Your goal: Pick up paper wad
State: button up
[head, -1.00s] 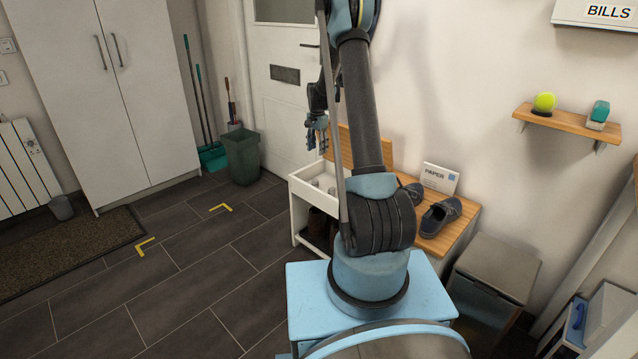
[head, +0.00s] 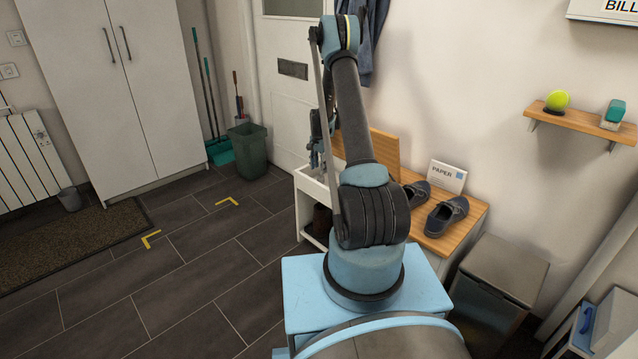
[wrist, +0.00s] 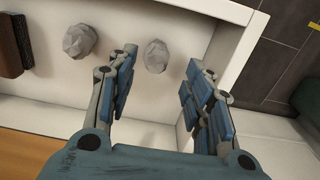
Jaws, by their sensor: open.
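Two crumpled grey-white paper wads lie in a white tray (wrist: 246,22) in the wrist view. One paper wad (wrist: 156,56) shows between the fingertips of my gripper (wrist: 162,58). The other paper wad (wrist: 79,40) lies to the left, outside the left finger. My gripper is open, with a finger on either side of the nearer wad and nothing clasped. I cannot tell its exact height above the wad. In the head view my gripper (head: 318,152) is over the white tray (head: 311,187) at the bench's left end; my arm hides the wads there.
A dark brown block-like item (wrist: 12,45) lies in the tray's left part. Dark shoes (head: 446,216) and a PAPER sign (head: 447,176) stand on the wooden bench top. A green bin (head: 249,151) stands by the door.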

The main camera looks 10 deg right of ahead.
aim_at(320, 178)
jog(key=shift+s+d+f, duration=0.1)
jog(key=shift+d+f, duration=0.05)
jog(key=shift+f, duration=1.65)
jog(key=shift+s+d+f, duration=0.1)
jog(key=shift+f, duration=1.65)
jog(key=c, duration=0.8)
